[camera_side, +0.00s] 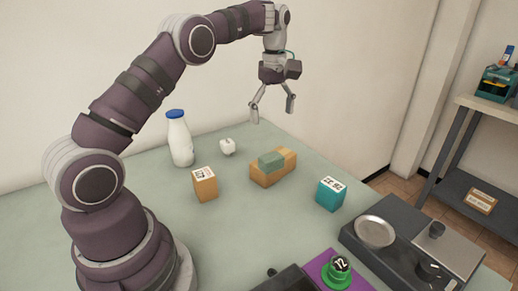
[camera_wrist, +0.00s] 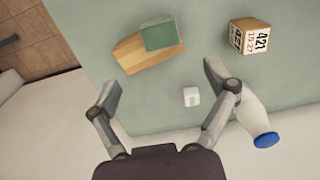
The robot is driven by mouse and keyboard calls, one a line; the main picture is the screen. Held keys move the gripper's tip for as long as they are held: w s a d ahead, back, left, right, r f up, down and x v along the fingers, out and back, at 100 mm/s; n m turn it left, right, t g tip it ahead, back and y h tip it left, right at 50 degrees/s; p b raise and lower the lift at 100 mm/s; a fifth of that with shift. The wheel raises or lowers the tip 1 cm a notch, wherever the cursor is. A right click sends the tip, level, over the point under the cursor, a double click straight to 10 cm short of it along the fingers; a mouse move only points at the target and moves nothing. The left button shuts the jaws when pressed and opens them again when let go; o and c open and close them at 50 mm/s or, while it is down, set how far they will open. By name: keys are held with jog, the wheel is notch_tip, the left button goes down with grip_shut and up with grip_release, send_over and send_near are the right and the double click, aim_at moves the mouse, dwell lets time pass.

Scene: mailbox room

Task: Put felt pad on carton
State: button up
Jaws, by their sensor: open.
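A grey-green block (camera_side: 271,160), likely the felt pad, rests on top of a longer tan, two-toned block (camera_side: 262,178). In the wrist view, the green block (camera_wrist: 162,36) covers the upper right part of the tan block (camera_wrist: 130,58). I cannot tell for sure whether the tan block is the carton. An orange box with a printed white label (camera_side: 205,187) stands to its left, and also shows in the wrist view (camera_wrist: 249,38). My gripper (camera_side: 272,113) is open and empty, high above the table behind the blocks. Its spread fingers (camera_wrist: 163,80) show in the wrist view.
A white bottle with a blue cap (camera_side: 180,143) and a small white object (camera_side: 227,146) stand behind the orange box. A teal labelled box (camera_side: 331,193) is right of the tan block. A scale-like device (camera_side: 410,245) and a green knob on purple (camera_side: 338,270) are at front right.

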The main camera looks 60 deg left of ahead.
jog(key=s+d+r+m+t, duration=0.3)
jog(key=s+d+r+m, duration=0.45)
jog(key=m, duration=0.25)
jog(key=s+d+f+m+t, duration=0.2)
jog(key=s+d+f+m, duration=0.1)
jog(key=s+m, duration=0.5)
jog(key=shift+s+d+f+t, duration=0.2)
jog(key=shift+s+d+t, duration=0.1)
jog(key=shift+s, duration=0.2)
jog(key=shift+o, duration=0.5)
jog(key=shift+w+r, duration=0.1)
